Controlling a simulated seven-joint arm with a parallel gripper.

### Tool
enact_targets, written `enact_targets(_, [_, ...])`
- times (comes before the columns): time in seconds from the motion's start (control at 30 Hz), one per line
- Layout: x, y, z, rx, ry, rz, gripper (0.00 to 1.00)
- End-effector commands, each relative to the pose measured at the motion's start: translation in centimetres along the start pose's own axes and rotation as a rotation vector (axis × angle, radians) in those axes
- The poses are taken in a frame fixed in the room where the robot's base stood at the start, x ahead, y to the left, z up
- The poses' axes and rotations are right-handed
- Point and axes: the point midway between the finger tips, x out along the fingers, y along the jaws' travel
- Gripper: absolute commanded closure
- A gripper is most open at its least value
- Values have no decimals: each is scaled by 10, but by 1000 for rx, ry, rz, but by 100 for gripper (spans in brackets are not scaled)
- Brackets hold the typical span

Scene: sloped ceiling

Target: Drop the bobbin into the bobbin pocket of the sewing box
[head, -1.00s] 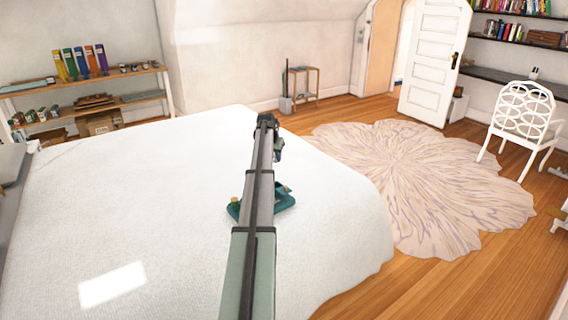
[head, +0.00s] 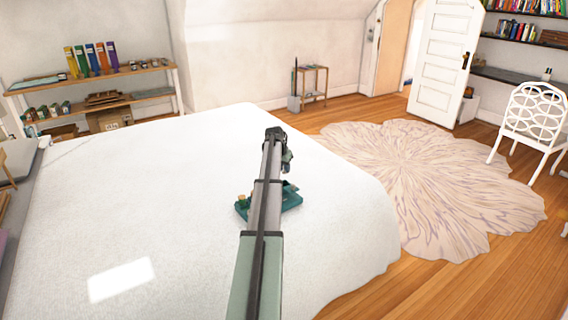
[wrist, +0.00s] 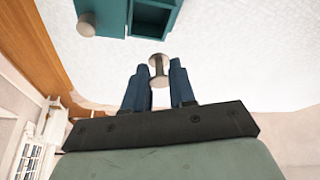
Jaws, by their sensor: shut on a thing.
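My gripper (wrist: 159,68) has its two dark blue fingers shut on a small bobbin (wrist: 159,75), a spool with pale brownish round ends, at the fingertips. The teal sewing box (wrist: 130,33) is at the top of the wrist view, apart from the bobbin, with a dark open compartment and a round pale wooden knob (wrist: 86,24) to its left. In the head view the sewing box (head: 291,199) lies on the white bed, partly hidden by my arm. My gripper (head: 287,162) shows small there, above the bed beyond the box. The bobbin cannot be made out there.
The white bed (head: 130,190) is clear around the box. A patterned rug (head: 430,180) and a white chair (head: 532,118) are at the right. A shelf (head: 100,93) with jars and coloured binders stands at the back left.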

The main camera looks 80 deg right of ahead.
Motion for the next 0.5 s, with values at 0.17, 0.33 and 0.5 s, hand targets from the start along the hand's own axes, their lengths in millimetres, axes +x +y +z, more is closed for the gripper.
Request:
enact_targets(0.17, [4, 0, 2, 0, 1, 0, 100])
enact_targets(0.33, [3, 0, 1, 0, 1, 0, 100])
enact_targets(0.5, [3, 0, 1, 0, 1, 0, 59])
